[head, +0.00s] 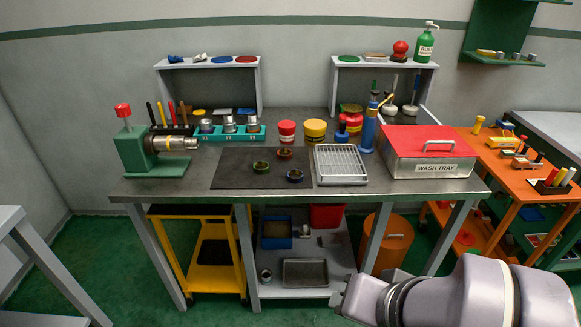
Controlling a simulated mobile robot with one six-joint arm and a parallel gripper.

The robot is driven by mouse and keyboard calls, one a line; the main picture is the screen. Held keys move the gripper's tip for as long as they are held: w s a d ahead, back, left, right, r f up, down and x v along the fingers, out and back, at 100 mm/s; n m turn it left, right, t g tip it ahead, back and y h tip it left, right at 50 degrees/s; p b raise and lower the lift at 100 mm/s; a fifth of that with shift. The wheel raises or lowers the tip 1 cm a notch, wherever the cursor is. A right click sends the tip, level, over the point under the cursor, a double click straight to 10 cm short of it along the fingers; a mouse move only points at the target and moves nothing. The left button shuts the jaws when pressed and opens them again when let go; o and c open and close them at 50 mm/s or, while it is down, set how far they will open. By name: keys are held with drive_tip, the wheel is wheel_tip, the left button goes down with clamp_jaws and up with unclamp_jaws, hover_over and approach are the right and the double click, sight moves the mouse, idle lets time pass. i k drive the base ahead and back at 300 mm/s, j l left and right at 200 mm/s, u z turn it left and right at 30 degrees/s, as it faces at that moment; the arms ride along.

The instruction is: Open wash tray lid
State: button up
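The wash tray (425,170) is a silver metal box labelled "WASH TRAY" on its front, standing on the right part of the grey workbench. Its red lid (405,133) lies flat over the top and looks shut, with a thin metal handle (432,145) near the front edge. Part of my arm crosses the lower right of the head view, below and in front of the bench and apart from the tray. I cannot make out gripper fingers on it.
A wire drying rack (341,163) stands just left of the tray. A blue bottle (369,132) and white-based tools are close to its back left. An orange cart (515,170) stands to the right. The bench edge (390,193) in front is clear.

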sight(408, 140)
drive_tip(key=i+l+u, duration=0.3)
drive_tip(key=i+l, duration=0.2)
drive_tip(key=l, duration=0.25)
drive_tip(key=i+l+u, duration=0.15)
drive_tip(key=l, duration=0.25)
drive_tip(key=i, duration=0.1)
